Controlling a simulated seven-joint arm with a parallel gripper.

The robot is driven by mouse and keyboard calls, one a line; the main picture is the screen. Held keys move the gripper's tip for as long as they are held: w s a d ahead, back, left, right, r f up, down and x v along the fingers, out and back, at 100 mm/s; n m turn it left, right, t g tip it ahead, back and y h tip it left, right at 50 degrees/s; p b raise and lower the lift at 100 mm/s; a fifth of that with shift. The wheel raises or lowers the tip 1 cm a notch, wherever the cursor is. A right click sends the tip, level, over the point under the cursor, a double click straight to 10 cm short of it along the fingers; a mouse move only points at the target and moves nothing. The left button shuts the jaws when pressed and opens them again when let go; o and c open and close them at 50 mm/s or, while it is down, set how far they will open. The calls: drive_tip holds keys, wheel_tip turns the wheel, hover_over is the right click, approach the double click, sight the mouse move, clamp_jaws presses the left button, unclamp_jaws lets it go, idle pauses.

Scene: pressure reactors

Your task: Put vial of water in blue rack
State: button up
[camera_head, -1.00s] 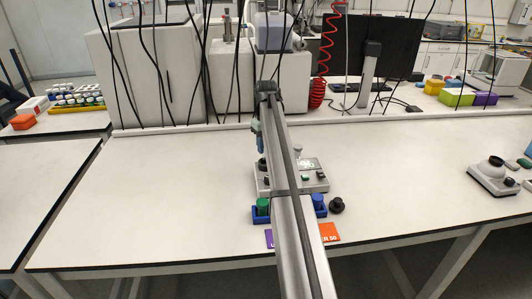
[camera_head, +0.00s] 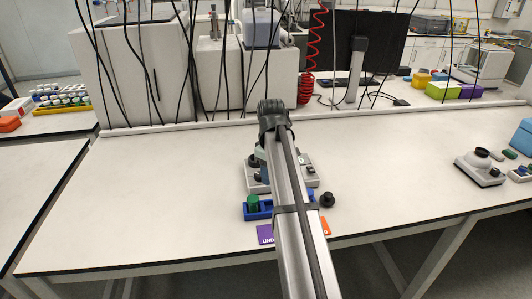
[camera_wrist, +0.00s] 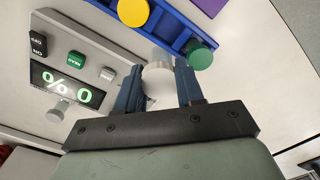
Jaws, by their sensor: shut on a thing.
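In the wrist view my gripper (camera_wrist: 158,80) is shut on a vial (camera_wrist: 159,70) with a pale grey cap, held between its two blue fingers. I cannot see the vial's contents. The blue rack (camera_wrist: 172,32) lies just beyond the fingertips, holding a yellow-capped vial (camera_wrist: 133,12) and a green-capped vial (camera_wrist: 200,53). The held vial appears near the rack's edge; I cannot tell its height above it. In the head view the rack (camera_head: 268,214) stands at the bench's front, partly hidden by my arm, which also hides the gripper.
A grey instrument (camera_wrist: 85,60) with a lit display and buttons stands beside the rack, and also shows in the head view (camera_head: 252,187). A black knob-like object (camera_head: 327,200) sits right of the rack. A purple card (camera_head: 265,234) lies in front. The bench's left side is clear.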

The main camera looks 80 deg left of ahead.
drive_tip(key=shift+s+d+f+n, duration=0.1)
drive_tip(key=shift+d+f+n, duration=0.5)
drive_tip(key=shift+n, duration=0.95)
drive_tip(key=shift+w+d+f+n, duration=0.1)
drive_tip(key=shift+d+f+n, duration=0.15)
drive_tip(key=shift+f+n, duration=0.95)
drive_tip(key=shift+s+d+f+n, duration=0.1)
drive_tip(key=shift+d+f+n, duration=0.3)
drive_tip(key=shift+n, duration=1.45)
drive_tip(key=shift+f, duration=0.2)
drive_tip(key=shift+f, duration=1.25)
drive_tip(key=shift+f, duration=0.3)
drive_tip(key=o, duration=1.2)
drive_tip(key=shift+o, duration=0.4)
